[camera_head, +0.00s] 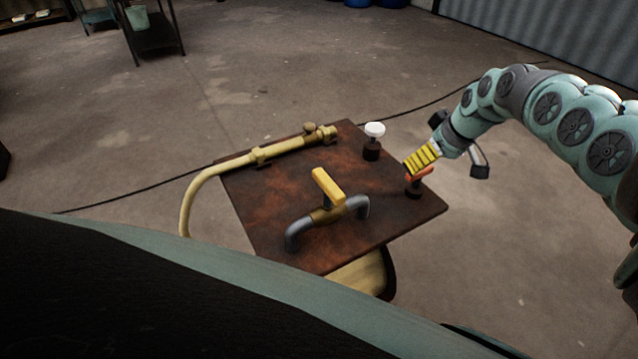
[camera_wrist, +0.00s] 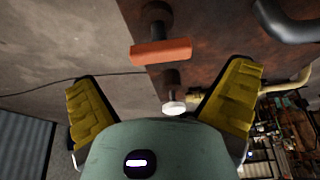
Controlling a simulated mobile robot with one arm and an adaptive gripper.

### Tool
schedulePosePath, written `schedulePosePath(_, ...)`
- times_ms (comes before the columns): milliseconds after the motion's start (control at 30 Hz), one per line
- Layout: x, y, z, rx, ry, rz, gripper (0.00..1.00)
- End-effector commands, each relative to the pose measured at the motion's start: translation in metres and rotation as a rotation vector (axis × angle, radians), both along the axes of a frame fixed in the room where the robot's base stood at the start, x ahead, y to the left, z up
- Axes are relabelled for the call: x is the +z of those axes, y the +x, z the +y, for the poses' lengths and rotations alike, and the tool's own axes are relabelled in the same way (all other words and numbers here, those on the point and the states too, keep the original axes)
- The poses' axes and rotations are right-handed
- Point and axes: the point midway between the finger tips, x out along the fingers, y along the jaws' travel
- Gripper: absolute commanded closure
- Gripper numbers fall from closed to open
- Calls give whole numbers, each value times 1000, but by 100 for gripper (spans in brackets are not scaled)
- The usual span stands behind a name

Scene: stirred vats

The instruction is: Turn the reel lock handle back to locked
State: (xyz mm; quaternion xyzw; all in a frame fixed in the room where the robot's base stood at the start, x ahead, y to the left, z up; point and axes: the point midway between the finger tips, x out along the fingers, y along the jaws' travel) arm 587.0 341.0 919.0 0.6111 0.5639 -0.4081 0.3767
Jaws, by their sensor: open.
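A red-orange bar handle (camera_head: 424,174) sits on a short dark post at the right side of a rusty brown panel (camera_head: 265,195). No label shows which control is the reel lock; this handle is the one nearest my gripper. My gripper (camera_head: 415,163) is over the panel's right edge, beside the handle, and partly covers it. In the wrist view the red-orange handle (camera_wrist: 160,52) lies crosswise ahead of the spread yellow fingers of my gripper (camera_wrist: 162,75). The jaws are open with nothing held. I cannot tell whether a finger touches the handle.
A white round knob (camera_head: 375,130) stands behind the handle. A yellow lever (camera_head: 327,187) sits on a grey bent pipe at the panel's front. A cream pipe (camera_head: 205,183) runs along the back left. A black cable crosses the floor. Open concrete floor surrounds the panel.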

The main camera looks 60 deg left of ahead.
Motion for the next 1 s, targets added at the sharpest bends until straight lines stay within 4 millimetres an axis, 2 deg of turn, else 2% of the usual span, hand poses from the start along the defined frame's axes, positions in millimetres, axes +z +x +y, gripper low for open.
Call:
schedulePosePath(200,-25,-3,13,7,0,2,0)
schedulePosePath(400,-38,-1,19,5,2,0,0)
schedulePosePath(867,-44,0,20,4,-1,-1,0)
schedulePosePath(1000,-44,0,20,4,-1,-1,14)
